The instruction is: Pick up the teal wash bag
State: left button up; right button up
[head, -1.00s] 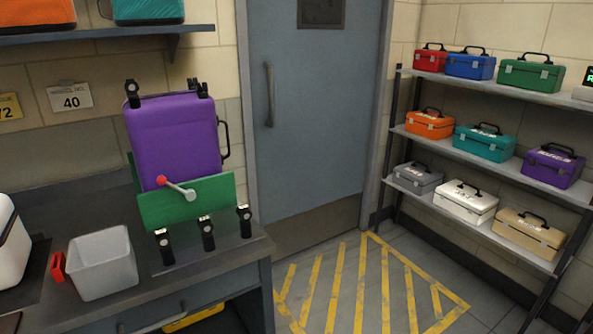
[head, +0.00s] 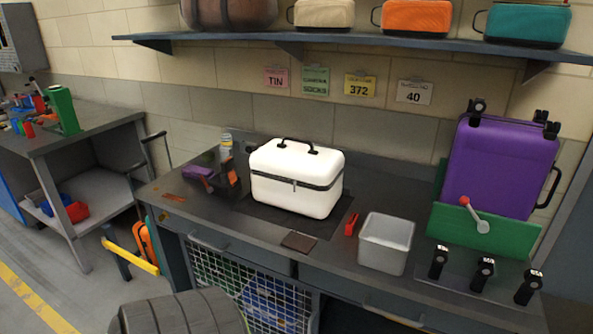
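A teal bag (head: 527,25) with a dark base edge and a handle at its left side stands on the wall shelf at the upper right. Neither of my grippers shows in the head view.
The wall shelf (head: 340,40) also holds a cream bag (head: 323,13) and a brown rounded bag (head: 228,13). Below, the workbench (head: 215,228) holds a white case (head: 296,180), a grey bin (head: 385,243) and a purple suitcase (head: 499,168) on a green stand.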

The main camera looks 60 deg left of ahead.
aim_at(540, 26)
jog(key=u, duration=2.3)
jog(key=z, duration=1.5)
jog(key=i+l+u, duration=0.1)
jog(key=l, duration=0.3)
jog(key=i+l, duration=0.2)
jog(key=l, duration=0.15)
jog(key=i+l+u, duration=0.15)
jog(key=l, duration=0.25)
jog(key=i+l+u, duration=0.1)
jog(key=l, duration=0.3)
